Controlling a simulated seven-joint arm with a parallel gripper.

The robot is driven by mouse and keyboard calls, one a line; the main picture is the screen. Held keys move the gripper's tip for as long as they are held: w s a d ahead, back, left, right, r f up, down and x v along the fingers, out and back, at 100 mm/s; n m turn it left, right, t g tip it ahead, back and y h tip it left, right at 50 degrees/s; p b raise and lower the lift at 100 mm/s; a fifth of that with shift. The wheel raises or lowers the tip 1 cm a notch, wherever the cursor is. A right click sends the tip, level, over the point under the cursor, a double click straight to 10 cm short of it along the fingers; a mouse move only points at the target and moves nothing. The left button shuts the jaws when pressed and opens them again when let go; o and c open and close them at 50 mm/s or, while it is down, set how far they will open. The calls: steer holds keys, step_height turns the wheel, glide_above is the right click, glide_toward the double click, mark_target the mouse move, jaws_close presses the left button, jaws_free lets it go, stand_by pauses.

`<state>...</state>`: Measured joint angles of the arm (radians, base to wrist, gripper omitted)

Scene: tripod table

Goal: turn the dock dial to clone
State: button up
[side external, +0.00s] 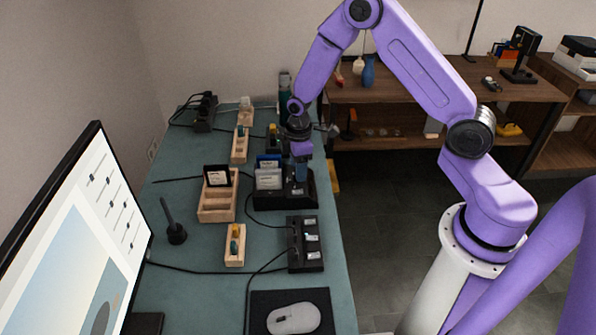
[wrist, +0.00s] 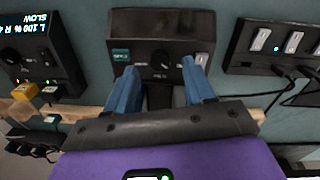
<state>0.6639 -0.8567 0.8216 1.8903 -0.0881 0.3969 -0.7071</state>
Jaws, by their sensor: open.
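The dock (side external: 270,204) is a black box on the teal table in the side view, with a blue-topped and a pale drive standing in it. Its dark panel (wrist: 162,22) fills the top middle of the wrist view. The dial (wrist: 162,60) is a small black knob on that panel; the small lettering near it is too blurred to read. My gripper (wrist: 158,72) is open and empty, its blue fingers apart on either side of the dial. I cannot tell whether they touch it. In the side view my gripper (side external: 300,172) points down over the dock's right part.
A switch box (side external: 305,243) stands in front of the dock, and also at the wrist view's right (wrist: 285,40). A device with a display (wrist: 28,50) is at left. A wooden tray (side external: 217,197), a mouse (side external: 293,318) and cables lie around.

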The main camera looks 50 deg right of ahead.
steer(key=shift+f, duration=1.2)
jaws_close()
steer(key=shift+m, duration=0.3)
steer(key=m, duration=0.5)
steer(key=shift+m, duration=0.3)
steer(key=m, duration=0.5)
steer(key=shift+m, duration=0.4)
